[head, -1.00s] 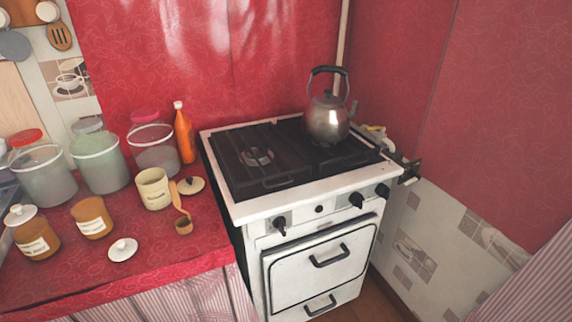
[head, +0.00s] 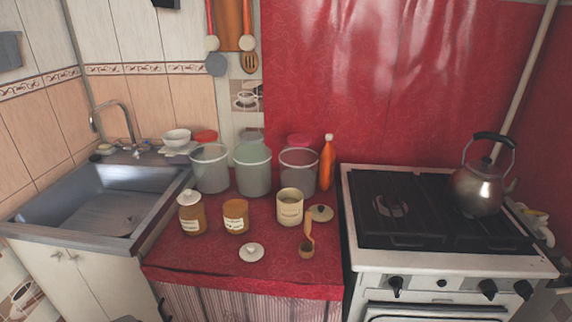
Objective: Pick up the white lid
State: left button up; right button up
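A small round white lid (head: 251,253) with a knob on top lies flat near the front of the red oilcloth counter (head: 190,255). Another white lid (head: 189,198) sits on the amber labelled jar (head: 193,219) at the left. An open amber jar (head: 236,217) stands behind the loose lid. A cream lid (head: 321,213) with a dark knob lies beside the cream canister (head: 290,207). Neither of my grippers can be made out in the head view.
A wooden scoop (head: 307,248) lies right of the loose lid. Large clear containers (head: 253,170) and an orange bottle (head: 327,165) stand at the back. A metal sink (head: 95,215) is at the left; a stove (head: 430,260) with a kettle (head: 480,187) is at the right.

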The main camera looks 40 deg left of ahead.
aim_at(251, 252)
jog(key=u, duration=1.2)
jog(key=k, duration=0.4)
jog(key=u, duration=0.5)
jog(key=i, duration=0.5)
jog(key=u, duration=0.05)
